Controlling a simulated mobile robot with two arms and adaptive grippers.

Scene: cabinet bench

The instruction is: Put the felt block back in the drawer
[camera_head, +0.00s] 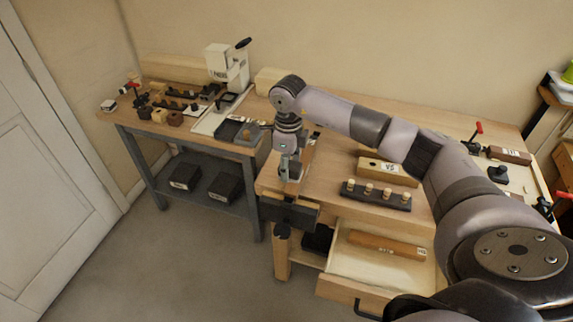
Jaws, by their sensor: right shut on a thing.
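My right gripper (289,172) points down at the left end of the wooden bench, just above and behind the dark front vise. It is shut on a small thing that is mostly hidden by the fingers. I cannot make out its shape, or tell for certain that it is the felt block. No other felt block stands out clearly elsewhere. The drawer (345,270) under the bench top is pulled open, to the lower right of the gripper. My left gripper is not in view.
The vise (290,212) sticks out at the bench's left front corner. A dark rack with several pegs (376,195) and a labelled wooden block (388,172) stand on the bench above the drawer. A cluttered side table (200,135) is at the left. The drawer's front part is bare.

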